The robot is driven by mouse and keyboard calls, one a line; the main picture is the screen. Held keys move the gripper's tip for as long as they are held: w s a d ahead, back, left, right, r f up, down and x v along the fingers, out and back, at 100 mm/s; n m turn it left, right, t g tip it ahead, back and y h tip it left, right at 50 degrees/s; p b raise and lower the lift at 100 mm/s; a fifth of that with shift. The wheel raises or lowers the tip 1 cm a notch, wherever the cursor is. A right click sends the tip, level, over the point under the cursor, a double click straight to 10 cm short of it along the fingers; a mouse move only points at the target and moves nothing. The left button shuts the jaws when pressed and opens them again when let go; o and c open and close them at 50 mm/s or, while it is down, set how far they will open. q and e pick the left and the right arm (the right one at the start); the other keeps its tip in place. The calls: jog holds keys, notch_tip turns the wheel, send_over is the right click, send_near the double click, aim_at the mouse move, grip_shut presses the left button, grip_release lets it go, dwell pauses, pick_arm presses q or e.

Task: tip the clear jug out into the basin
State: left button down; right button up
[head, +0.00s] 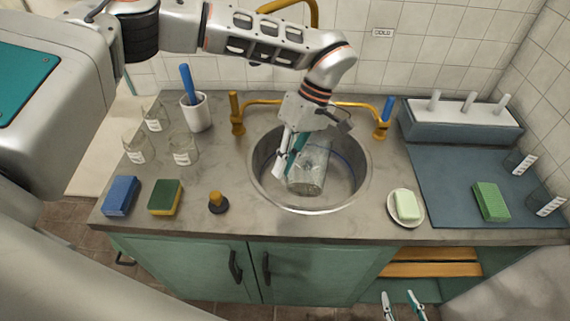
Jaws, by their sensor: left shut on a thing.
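The clear jug (312,170) is inside the round metal basin (357,190) and looks tilted, not upright. My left gripper (287,165) comes down from above and is shut on the jug at its left side. A thin blue arc shows at the basin's right inner side, behind the jug. I cannot tell which way the jug's mouth points or whether liquid is in it. My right gripper (403,304) is low at the bottom edge, in front of the cabinet, with its fingers apart and nothing between them.
Glass jars (184,149), a white cup (197,112), a blue sponge (121,196), a green-yellow sponge (165,197) and a small stopper (217,202) stand left. Brass taps (237,115) flank the basin's back. A soap dish (405,208) and a blue mat (447,180) lie right.

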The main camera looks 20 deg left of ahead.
pick_arm(q)
jog(key=shift+r, duration=0.25)
jog(key=shift+d+r+m+g+h, duration=0.15)
jog(key=shift+d+r+g, duration=0.1)
jog(key=shift+r+g, duration=0.55)
jog(key=shift+d+r+m+g+h, duration=0.15)
jog(key=shift+d+r+g, duration=0.1)
jog(key=shift+r+g, duration=0.5)
jog(key=shift+f, duration=0.1)
